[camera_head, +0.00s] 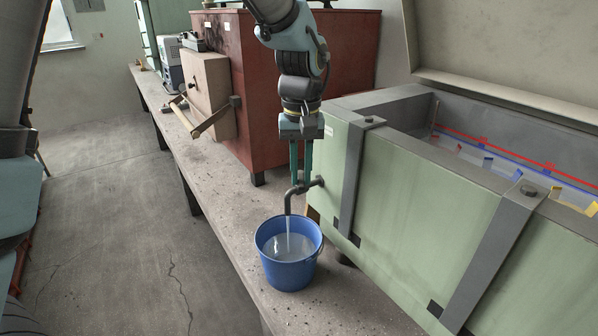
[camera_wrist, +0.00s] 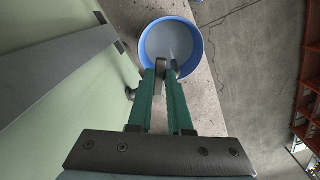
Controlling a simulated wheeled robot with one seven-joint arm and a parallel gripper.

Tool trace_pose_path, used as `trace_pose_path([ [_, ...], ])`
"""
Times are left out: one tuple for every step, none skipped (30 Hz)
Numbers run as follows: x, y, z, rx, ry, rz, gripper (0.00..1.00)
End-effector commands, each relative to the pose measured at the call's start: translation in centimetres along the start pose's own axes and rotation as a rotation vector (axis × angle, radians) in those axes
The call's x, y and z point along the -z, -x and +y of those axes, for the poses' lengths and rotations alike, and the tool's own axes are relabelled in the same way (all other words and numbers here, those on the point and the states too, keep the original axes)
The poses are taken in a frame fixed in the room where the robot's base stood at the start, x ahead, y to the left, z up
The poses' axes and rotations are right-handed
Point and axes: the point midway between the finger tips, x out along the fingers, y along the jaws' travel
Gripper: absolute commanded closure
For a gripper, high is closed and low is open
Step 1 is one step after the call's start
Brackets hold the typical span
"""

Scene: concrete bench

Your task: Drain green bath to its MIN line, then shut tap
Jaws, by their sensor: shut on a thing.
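The pale green bath (camera_head: 400,215) stands at the right with grey straps and a raised lid. A red line (camera_head: 500,150) and a lower blue line (camera_head: 540,175) run along its far inner wall; I cannot read any marking or tell the exact liquid level. The fingers partly hide the tap's handle.
A red-brown cabinet (camera_head: 255,85) stands behind the tap on the concrete bench (camera_head: 190,150). The floor (camera_head: 110,215) left of the bench is clear.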

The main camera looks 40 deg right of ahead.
Motion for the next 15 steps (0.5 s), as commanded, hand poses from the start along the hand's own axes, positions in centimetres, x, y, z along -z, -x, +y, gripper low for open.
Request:
trace_pose_path([
  [0.0,0.0,0.2,0.0,0.035,0.0,1.0],
  [0.0,0.0,0.3,0.001,0.058,0.001,1.0],
  [0.0,0.1,0.4,0.001,0.091,0.001,1.0],
  [0.0,0.1,0.5,0.001,0.115,0.001,1.0],
  [0.1,0.1,0.6,0.001,0.141,0.001,1.0],
  [0.1,0.1,0.7,0.0,0.174,0.001,1.0],
  [0.1,0.1,0.8,0.0,0.199,0.001,1.0],
  [0.1,0.1,0.9,0.0,0.224,0.001,1.0],
  [0.2,0.1,1.0,0.0,0.256,0.001,1.0],
  [0.2,0.1,1.1,0.0,0.279,0.001,1.0],
  [0.2,0.1,1.1,0.0,0.302,0.001,1.0],
  [0.2,0.1,1.2,0.0,0.331,0.001,1.0],
  [0.2,0.1,1.3,0.001,0.351,0.001,1.0],
  [0.3,0.1,1.4,0.001,0.372,0.001,1.0],
  [0.3,0.1,1.4,0.001,0.398,0.001,1.0],
])
